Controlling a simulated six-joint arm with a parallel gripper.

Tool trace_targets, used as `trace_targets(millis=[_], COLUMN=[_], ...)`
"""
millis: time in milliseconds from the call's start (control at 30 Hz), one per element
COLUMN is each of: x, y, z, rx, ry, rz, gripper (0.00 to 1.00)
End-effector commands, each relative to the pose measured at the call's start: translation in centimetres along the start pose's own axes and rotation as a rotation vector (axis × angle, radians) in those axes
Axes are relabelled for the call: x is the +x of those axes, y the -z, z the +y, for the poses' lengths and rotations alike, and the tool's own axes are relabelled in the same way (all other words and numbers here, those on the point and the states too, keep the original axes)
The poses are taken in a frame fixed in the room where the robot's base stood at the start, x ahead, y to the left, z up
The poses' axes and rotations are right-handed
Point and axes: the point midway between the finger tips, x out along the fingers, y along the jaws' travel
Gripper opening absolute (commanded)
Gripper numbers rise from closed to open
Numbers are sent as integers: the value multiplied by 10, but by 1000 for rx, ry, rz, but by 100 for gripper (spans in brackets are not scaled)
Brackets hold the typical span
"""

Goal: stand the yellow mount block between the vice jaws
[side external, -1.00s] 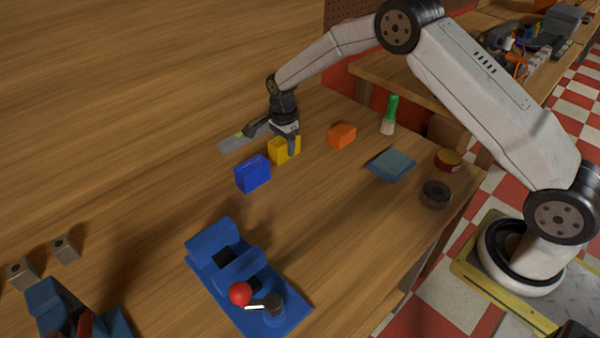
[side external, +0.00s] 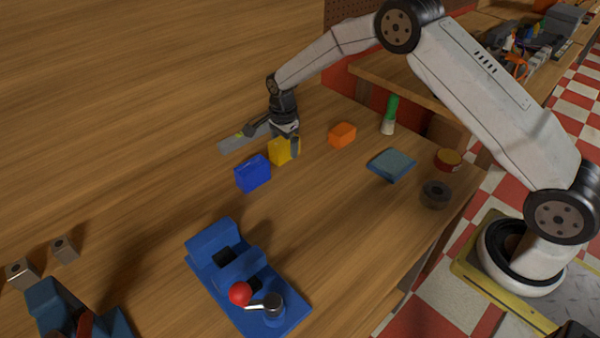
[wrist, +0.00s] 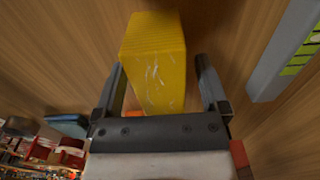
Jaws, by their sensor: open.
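The yellow mount block (side external: 280,151) stands on the wooden table just behind a blue block. My gripper (side external: 286,147) is low at it, with a finger in front of the block's right side. In the wrist view the yellow block (wrist: 155,62) reaches in between the two open fingers (wrist: 162,88), with a gap visible on each side. I cannot tell whether either finger touches it. The blue vice (side external: 237,268) is on the table in the foreground, with a red-balled lever on it and a dark gap between its jaws.
The blue block (side external: 253,174) is close to the yellow one. A grey tool with a green strip (side external: 240,139) lies behind my gripper. An orange block (side external: 342,135), a teal pad (side external: 391,165) and a dark ring (side external: 435,194) are to the right. The table between the blue block and vice is clear.

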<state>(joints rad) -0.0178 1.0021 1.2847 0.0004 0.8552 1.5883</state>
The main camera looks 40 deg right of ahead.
Motion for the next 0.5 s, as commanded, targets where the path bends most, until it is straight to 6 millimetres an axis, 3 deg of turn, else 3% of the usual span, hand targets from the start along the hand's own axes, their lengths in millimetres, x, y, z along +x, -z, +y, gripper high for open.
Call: trace_targets(millis=[500], x=[-60], y=[-4], z=[0], rx=[0], ry=[2], rz=[0], gripper=[94])
